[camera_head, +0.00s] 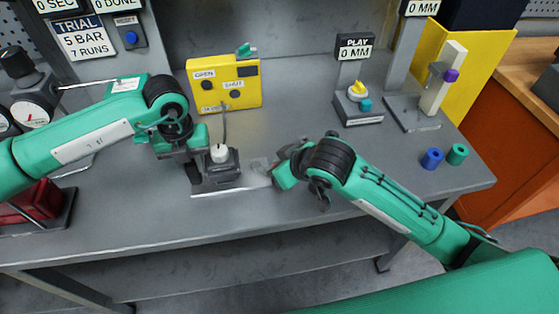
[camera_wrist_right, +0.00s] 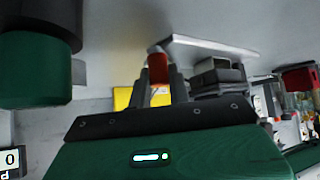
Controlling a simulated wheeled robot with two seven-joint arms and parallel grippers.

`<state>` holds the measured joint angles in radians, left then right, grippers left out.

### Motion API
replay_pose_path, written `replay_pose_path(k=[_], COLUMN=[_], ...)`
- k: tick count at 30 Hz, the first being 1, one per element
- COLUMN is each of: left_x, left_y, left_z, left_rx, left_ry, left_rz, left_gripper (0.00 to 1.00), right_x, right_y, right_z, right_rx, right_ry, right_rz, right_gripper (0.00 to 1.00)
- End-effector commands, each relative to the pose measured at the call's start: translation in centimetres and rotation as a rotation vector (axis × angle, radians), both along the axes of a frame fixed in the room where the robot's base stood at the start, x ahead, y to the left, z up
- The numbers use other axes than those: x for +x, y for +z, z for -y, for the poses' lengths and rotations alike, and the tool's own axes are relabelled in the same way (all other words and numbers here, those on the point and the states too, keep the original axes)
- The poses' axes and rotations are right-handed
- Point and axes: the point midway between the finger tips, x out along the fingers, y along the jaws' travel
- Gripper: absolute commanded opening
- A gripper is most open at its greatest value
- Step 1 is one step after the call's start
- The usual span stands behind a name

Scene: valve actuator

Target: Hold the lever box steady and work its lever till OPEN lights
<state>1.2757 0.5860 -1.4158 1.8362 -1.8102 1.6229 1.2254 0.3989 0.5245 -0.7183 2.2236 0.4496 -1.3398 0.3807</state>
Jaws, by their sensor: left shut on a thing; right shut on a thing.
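The lever box (camera_head: 228,168), dark with a white round top, stands on a light base plate near the table's front edge. My left gripper (camera_head: 198,164) is shut on its left side; the fingertips are partly hidden. My right gripper (camera_head: 270,171) is to the right of the box. In the right wrist view its fingers (camera_wrist_right: 160,84) are shut on the lever's red grip (camera_wrist_right: 158,66), with the dark box (camera_wrist_right: 216,74) beside it. The yellow panel (camera_head: 246,96) behind has OPEN (camera_head: 207,85) and SHUT (camera_head: 235,94) lamps; both look dark.
A cable joins the box to the yellow panel. A PLAY stand (camera_head: 358,105) with a yellow knob is at the back right. A blue ring (camera_head: 432,159) and a green ring (camera_head: 457,154) lie at the right. Gauges (camera_head: 33,113) stand at the left.

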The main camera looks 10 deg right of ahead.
Motion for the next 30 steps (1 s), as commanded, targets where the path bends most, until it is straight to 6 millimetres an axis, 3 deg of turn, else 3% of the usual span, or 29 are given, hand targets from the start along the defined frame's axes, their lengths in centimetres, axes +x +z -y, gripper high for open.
replay_pose_path(k=[18, 30], left_x=[-0.1, -0.1], left_y=[-0.3, -0.3], left_z=[0.0, 0.0], left_rx=[0.001, 0.001], left_ry=[0.001, -0.001], left_rz=[-0.004, -0.004], left_gripper=[0.00, 0.00], right_x=[-2.0, -2.2], right_y=[-0.2, -0.1], right_z=[-3.2, -4.3], right_rx=[0.008, 0.006], right_ry=[-0.563, -0.784], right_rz=[-0.006, -0.003], right_gripper=[0.00, 0.00])
